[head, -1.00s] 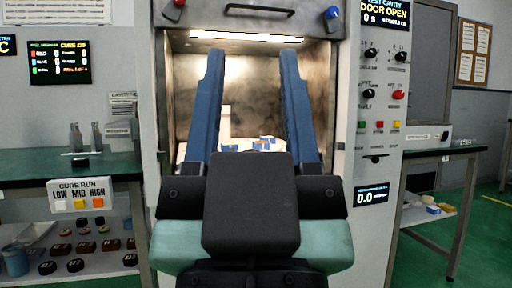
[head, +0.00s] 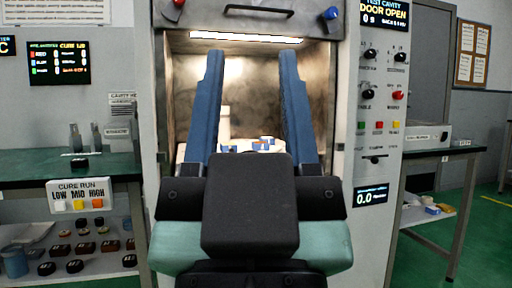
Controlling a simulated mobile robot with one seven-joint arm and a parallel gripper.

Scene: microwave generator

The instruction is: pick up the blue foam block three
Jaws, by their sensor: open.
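My gripper (head: 246,55) is open and empty, with its two long blue fingers spread in front of the open cavity (head: 247,95). Small blue-sided blocks (head: 263,144) lie on the pale cavity floor between the fingers. Another blue patch (head: 228,149) shows to their left. The blocks are small and partly hidden by my gripper body, so I cannot tell which one is block three. The fingers do not appear to touch any block.
A pale upright piece (head: 224,123) stands in the cavity behind the left finger. The cavity walls bound both sides closely. A green bench (head: 110,170) with a sign is at left. A table (head: 440,154) is at right.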

